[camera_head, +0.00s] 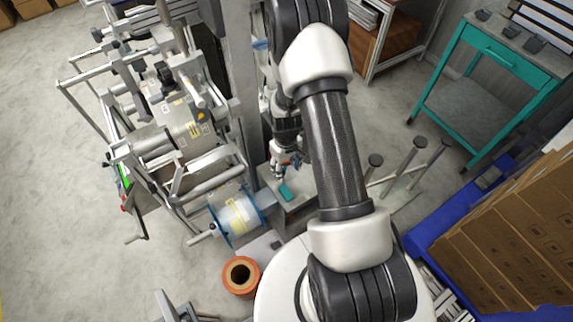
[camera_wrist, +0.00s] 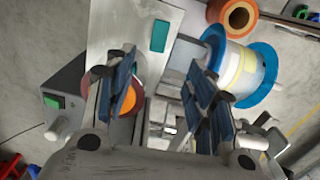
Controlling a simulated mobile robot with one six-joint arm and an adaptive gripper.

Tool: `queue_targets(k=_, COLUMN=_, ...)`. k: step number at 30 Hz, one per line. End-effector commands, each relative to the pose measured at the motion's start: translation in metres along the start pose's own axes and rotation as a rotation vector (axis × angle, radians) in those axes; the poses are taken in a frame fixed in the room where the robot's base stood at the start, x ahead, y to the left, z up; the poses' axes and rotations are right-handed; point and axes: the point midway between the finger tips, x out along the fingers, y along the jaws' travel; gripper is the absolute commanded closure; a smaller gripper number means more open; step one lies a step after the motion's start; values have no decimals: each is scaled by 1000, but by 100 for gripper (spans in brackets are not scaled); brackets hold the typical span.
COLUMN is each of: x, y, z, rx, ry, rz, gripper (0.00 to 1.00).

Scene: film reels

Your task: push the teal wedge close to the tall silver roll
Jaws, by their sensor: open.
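The teal wedge (camera_head: 286,192) lies on a grey metal surface (camera_head: 298,204) beside the machine, just below my gripper (camera_head: 279,172) in the head view. In the wrist view the wedge (camera_wrist: 159,36) lies on the plate, beyond my fingertips (camera_wrist: 163,68) and apart from them. The blue-padded fingers are spread with nothing held between them. A round orange-red thing (camera_wrist: 125,98) shows partly behind the left finger; its full shape is hidden. I cannot make out for certain which thing is the tall silver roll.
A pale film reel with blue flanges (camera_head: 236,215) sits on the machine left of the wedge; it also shows in the wrist view (camera_wrist: 240,72). An orange roll (camera_head: 241,277) stands lower down. A grey box with a green button (camera_wrist: 57,103) stands at left in the wrist view.

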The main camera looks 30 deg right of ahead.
Motion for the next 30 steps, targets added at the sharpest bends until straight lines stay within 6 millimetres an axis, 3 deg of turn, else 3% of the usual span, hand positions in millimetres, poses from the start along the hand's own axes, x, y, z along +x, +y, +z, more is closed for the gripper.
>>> queue_targets(k=8, x=19, y=0, z=0, rx=3, ry=-2, rz=-1, gripper=50)
queue_targets(k=24, x=127, y=0, z=1, rx=4, ry=-2, rz=-1, gripper=50)
queue_targets(k=30, x=158, y=0, z=0, rx=4, ry=0, rz=0, gripper=50)
